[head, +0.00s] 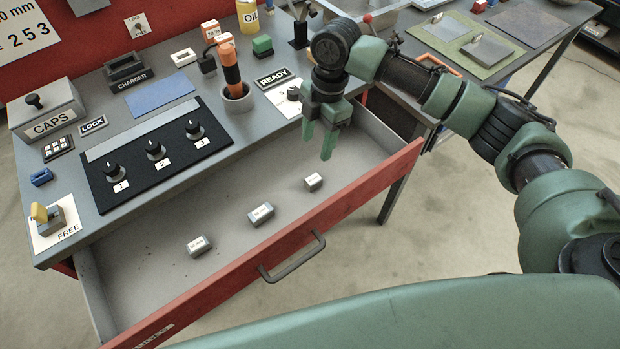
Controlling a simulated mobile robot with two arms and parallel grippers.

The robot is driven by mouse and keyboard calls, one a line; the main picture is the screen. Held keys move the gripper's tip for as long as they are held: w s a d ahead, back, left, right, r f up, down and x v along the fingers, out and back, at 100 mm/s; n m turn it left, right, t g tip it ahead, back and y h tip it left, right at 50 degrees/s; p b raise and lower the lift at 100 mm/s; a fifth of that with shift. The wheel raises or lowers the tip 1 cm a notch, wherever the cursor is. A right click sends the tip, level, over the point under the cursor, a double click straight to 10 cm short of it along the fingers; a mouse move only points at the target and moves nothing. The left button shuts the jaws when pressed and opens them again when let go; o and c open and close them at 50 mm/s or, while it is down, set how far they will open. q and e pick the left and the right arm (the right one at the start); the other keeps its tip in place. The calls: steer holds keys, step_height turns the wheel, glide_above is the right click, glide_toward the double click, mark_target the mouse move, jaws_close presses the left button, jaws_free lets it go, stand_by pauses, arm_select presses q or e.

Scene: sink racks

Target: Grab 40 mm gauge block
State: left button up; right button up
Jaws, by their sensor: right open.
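Three small grey gauge blocks with white labels lie apart in a row in the open drawer (165,262): a left block (200,246), a middle block (261,214) and a right block (313,181). Their labels are too small to read, so I cannot tell which is the 40 mm one. My right gripper (318,148) points down over the drawer's far right part, open and empty. Its fingertips are apart from the right block, which lies closest to it. My left gripper is out of view.
The drawer's red front (232,262) has a dark handle (292,258). The drawer floor around the blocks is clear.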

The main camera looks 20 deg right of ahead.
steer(key=b, duration=0.4)
glide_toward(313, 178)
steer(key=shift+w+a+f, duration=0.15)
steer(key=shift+w+f, duration=0.05)
steer(key=shift+f, duration=0.8)
steer(key=f, duration=0.2)
steer(key=f+p, duration=0.1)
steer(key=f, duration=0.1)
steer(key=s+f, duration=0.1)
steer(key=f, duration=0.1)
steer(key=shift+a+p, duration=0.4)
steer(key=shift+f, duration=0.35)
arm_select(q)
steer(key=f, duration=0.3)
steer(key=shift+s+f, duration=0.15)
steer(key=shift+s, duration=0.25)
arm_select(e)
jaws_close()
